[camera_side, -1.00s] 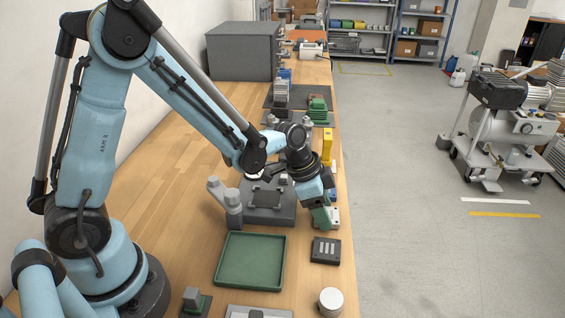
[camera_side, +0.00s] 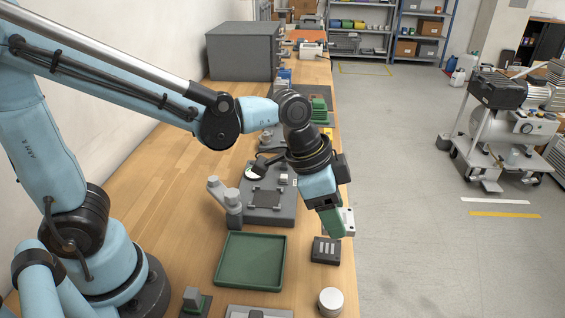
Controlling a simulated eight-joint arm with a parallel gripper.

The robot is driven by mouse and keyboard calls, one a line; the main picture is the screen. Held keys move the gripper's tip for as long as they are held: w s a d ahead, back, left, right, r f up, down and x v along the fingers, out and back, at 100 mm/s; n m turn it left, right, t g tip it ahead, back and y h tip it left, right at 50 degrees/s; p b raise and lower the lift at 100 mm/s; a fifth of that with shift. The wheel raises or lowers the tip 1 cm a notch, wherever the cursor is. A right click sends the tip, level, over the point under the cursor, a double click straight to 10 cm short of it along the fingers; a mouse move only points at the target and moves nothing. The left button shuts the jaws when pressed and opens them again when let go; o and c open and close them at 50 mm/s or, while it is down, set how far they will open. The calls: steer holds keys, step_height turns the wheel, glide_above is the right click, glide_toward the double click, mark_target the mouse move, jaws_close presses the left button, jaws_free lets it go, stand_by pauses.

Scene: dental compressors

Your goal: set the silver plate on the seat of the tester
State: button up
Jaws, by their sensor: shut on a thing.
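The tester (camera_side: 285,213) is a dark grey unit on the bench, with a dark, roughly square seat (camera_side: 265,199) on its top and a grey post at its left front. My gripper (camera_side: 331,214) is right of the tester near the bench's right edge, pointing down. It is shut on a flat green piece (camera_side: 334,224) that hangs below it, apart from the seat. I cannot clearly pick out a silver plate; part of the gripper's grip is hidden.
A green tray (camera_side: 220,262) lies in front of the tester. A dark slotted block (camera_side: 326,251) stands just below the held piece, and a white cylinder (camera_side: 330,301) nearer. Bare bench (camera_side: 160,190) lies left.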

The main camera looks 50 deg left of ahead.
steer(key=shift+s+r, duration=0.15)
steer(key=w+a, duration=0.1)
steer(key=a, duration=1)
glide_above(268, 198)
steer(key=s, duration=0.1)
steer(key=shift+a+f, duration=0.25)
steer(key=shift+f, duration=1.1)
steer(key=shift+a+f, duration=0.2)
steer(key=shift+f, duration=1.15)
steer(key=shift+f, duration=1.1)
steer(key=o, duration=1.2)
steer(key=shift+o, duration=0.3)
